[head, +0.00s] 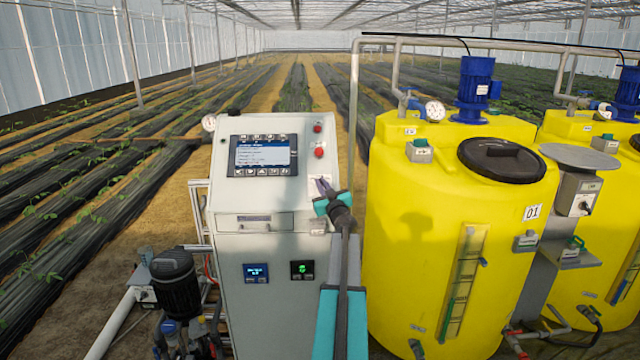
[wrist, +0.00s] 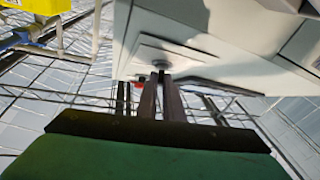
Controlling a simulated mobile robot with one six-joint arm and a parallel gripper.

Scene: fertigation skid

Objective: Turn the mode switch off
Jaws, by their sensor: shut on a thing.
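The mode switch is a small knob on a light plate (head: 318,181) on the sloped face of the grey control cabinet (head: 230,220), below the red buttons. In the wrist view the mode switch (wrist: 160,64) is a small dark knob in the middle of its plate. My gripper (head: 324,186) reaches it from the lower right. In the wrist view the fingertips of my gripper (wrist: 160,78) are close together on the knob. The fingers hide most of the knob, and I cannot read its position.
A display panel (head: 263,155) sits left of the switch. Two red buttons (head: 319,152) are just above it. A yellow tank (head: 410,230) with a black lid stands close on the right. A dark pump (head: 175,285) stands at the cabinet's lower left.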

